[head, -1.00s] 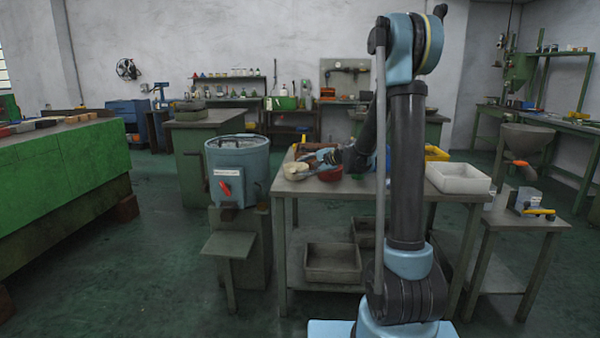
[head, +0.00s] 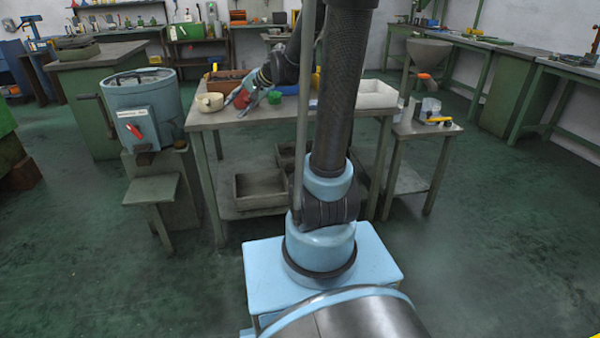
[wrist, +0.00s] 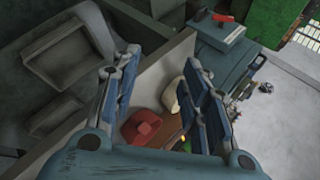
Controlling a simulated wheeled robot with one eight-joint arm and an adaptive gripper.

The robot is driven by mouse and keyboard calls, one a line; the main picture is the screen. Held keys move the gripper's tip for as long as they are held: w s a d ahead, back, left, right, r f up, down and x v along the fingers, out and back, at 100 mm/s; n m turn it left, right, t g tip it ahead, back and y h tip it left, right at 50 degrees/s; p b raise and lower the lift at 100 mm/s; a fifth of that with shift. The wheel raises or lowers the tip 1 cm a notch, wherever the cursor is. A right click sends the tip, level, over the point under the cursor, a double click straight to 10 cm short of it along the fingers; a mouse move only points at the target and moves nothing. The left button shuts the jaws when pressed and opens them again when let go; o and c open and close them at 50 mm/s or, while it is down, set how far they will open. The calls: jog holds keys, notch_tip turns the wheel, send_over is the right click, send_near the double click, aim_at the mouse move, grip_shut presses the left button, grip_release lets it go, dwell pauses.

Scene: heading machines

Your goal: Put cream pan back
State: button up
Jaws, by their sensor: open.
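The cream pan (head: 210,102) sits on the left front part of the grey work table (head: 225,119), near its edge. In the wrist view the cream pan (wrist: 172,95) shows between the fingers, closer to the right-hand one. My gripper (head: 237,103) is open and empty just right of the pan, with its fingers pointing down toward the table top. It also shows in the wrist view (wrist: 162,65). I cannot tell whether a finger touches the pan. The pan's handle cannot be made out.
A red item (wrist: 142,125) lies close by, partly hidden by my gripper. A small green item (head: 275,97) and a white tray (head: 376,94) are to the right. A brown box (head: 224,79) stands behind. A blue drum machine (head: 145,100) stands left of the table.

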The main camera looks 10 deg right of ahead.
jog(key=s+d+f+n+g+h, duration=0.1)
jog(key=s+d+f, duration=0.3)
jog(key=s, duration=0.6)
jog(key=s+d+f+n+g+h, duration=0.1)
jog(key=s+d+f+n+h, duration=0.2)
jog(key=s+d, duration=0.3)
jog(key=s+d+f+n+g+h, duration=0.1)
jog(key=s+d+f+n+h, duration=0.1)
jog(key=s, duration=1.3)
jog(key=d+f+h, duration=0.1)
jog(key=d+f, duration=0.1)
jog(key=d, duration=0.1)
jog(key=shift+s+d+f+g, duration=0.15)
jog(key=shift+d+f+g, duration=0.05)
jog(key=shift+f+g, duration=0.2)
